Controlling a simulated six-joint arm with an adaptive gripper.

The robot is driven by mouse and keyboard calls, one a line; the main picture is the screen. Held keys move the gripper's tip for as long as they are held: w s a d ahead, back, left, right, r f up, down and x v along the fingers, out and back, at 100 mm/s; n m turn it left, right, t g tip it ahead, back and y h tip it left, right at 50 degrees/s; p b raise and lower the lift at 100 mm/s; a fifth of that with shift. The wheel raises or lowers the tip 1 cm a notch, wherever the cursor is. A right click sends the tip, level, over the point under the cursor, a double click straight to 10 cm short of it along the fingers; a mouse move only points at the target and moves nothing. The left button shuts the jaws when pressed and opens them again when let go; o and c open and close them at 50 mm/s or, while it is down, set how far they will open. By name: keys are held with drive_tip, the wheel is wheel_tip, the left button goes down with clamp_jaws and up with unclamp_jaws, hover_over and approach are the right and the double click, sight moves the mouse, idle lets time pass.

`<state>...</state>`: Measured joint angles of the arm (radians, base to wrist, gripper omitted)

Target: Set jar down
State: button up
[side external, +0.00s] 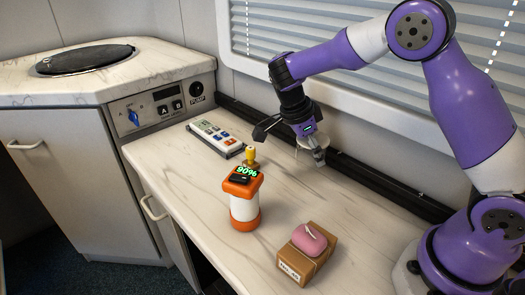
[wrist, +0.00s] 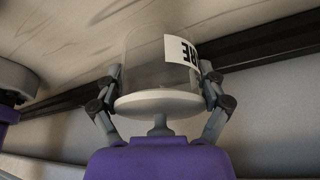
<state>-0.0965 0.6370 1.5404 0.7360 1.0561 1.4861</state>
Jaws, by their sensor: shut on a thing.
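My gripper (side external: 308,150) points down over the back of the counter, near the window wall. In the wrist view its two fingers (wrist: 160,94) are shut on the sides of a clear jar (wrist: 143,62). The jar has a pale lid (wrist: 158,104) with a knob facing my palm, and a white label with dark letters, only partly readable. In the side view the jar is faint and hard to make out between the fingers. I cannot tell whether its base touches the counter (side external: 190,160).
An orange and white lantern (side external: 244,208) reading 90% stands in front, with a small yellow-topped item (side external: 251,156) behind it. A pink lump (side external: 309,238) sits on a cardboard box (side external: 296,268). A white button panel (side external: 215,138) lies left. A dark rail (side external: 360,178) runs along the wall.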

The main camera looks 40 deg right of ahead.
sight(309, 163)
drive_tip(key=shift+d+f, duration=0.1)
drive_tip(key=shift+f, duration=2)
drive_tip(key=shift+f, duration=0.1)
drive_tip(key=o, duration=1.1)
